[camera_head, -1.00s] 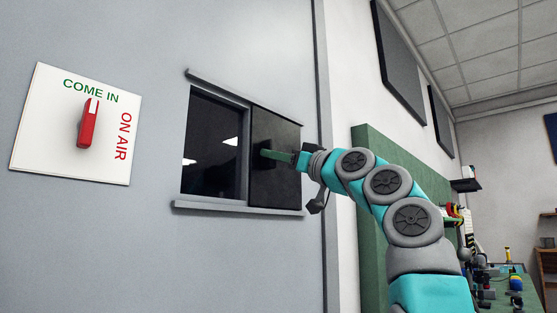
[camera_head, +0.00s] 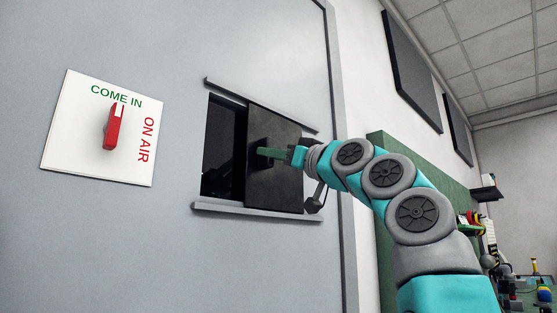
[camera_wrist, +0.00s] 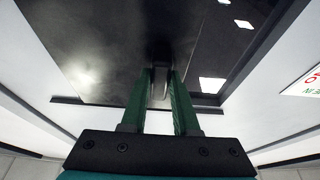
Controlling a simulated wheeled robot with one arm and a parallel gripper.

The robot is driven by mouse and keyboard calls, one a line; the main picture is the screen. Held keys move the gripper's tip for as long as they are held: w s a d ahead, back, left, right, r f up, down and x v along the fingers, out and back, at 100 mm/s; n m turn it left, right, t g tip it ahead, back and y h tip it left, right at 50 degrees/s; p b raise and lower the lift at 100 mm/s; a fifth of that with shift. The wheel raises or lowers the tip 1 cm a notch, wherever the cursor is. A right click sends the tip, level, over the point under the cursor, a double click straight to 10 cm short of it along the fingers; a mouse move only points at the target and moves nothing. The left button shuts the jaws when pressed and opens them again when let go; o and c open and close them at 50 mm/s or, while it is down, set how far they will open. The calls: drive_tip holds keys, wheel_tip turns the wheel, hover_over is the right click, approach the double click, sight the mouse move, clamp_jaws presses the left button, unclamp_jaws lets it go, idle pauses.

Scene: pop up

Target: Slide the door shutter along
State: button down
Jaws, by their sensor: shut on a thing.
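The shutter (camera_head: 281,182) is a dark panel on the grey door (camera_head: 180,240), set between an upper rail (camera_head: 262,104) and a lower rail (camera_head: 258,211). It covers the right and middle part of the door's window. The left part of the window (camera_head: 219,150) is uncovered. In the wrist view, the green fingers (camera_wrist: 161,88) sit on both sides of the handle (camera_wrist: 159,50), with the shutter behind.
A white sign (camera_head: 70,165) reading COME IN and ON AIR, with a red pointer (camera_head: 112,128), is on the door left of the window. A green board (camera_head: 383,146) and a cluttered bench (camera_head: 530,292) are at the right. The door face around the window is clear.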

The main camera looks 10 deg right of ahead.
drive_tip(key=shift+s+a+b, duration=0.45)
drive_tip(key=shift+s+a, duration=0.7)
drive_tip(key=shift+a, duration=0.4)
drive_tip(key=shift+s+a+b, duration=0.45)
drive_tip(key=shift+s+a, duration=0.65)
drive_tip(key=shift+a, duration=0.45)
drive_tip(key=shift+s+a+b, duration=0.45)
drive_tip(key=shift+s+a, duration=0.7)
drive_tip(key=shift+a, duration=0.4)
drive_tip(key=c, duration=0.6)
unclamp_jaws()
drive_tip(key=b+v, duration=0.3)
drive_tip(key=v, duration=0.4)
drive_tip(key=shift+s+d+b, duration=0.25)
drive_tip(key=shift+s+b, duration=0.05)
drive_tip(key=shift+b, duration=0.1)
drive_tip(key=shift+f, duration=0.15)
